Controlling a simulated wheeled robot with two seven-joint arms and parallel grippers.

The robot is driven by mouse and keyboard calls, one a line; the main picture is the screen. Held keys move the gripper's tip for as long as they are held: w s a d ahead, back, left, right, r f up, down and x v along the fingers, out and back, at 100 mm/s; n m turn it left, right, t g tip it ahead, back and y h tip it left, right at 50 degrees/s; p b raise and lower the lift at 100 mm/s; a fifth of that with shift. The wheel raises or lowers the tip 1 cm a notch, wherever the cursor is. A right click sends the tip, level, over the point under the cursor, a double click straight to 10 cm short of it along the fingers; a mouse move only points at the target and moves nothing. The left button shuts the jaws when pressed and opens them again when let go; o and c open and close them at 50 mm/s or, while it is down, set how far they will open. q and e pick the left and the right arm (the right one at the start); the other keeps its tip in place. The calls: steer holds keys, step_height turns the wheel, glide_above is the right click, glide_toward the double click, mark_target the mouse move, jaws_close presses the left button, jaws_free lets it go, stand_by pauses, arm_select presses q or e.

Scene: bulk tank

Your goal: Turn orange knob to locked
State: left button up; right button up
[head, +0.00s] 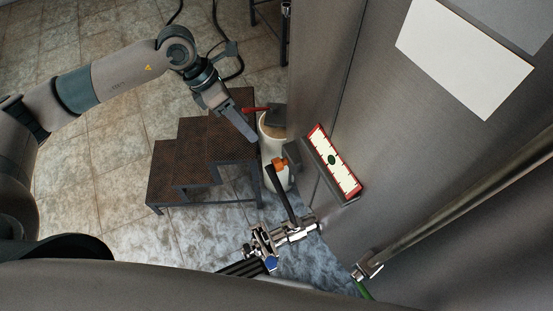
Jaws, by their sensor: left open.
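The orange knob (279,162) is small and sits beside a dark box on the grey tank wall, close to the upper end of a black lever. I cannot read any lock marking on it. My left gripper (249,133) is open and empty. Its fingers point down and to the right, above and left of the knob and apart from it in the picture. My right gripper is not in view.
The black lever (285,197) runs down to a metal valve (295,232). A red-framed white scale (334,161) is on the tank (385,110). Brown steps (205,150) and a pale cylindrical container (270,135) stand nearby. Tiled floor is open at left.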

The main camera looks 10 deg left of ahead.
arm_select(q)
steer(key=p, duration=0.6)
glide_toward(276, 160)
steer(key=x, duration=0.9)
steer(key=shift+d+r, duration=0.1)
steer(key=shift+d+f, duration=0.2)
steer(key=shift+f, duration=0.35)
steer(key=shift+c, duration=0.2)
steer(key=c, duration=1)
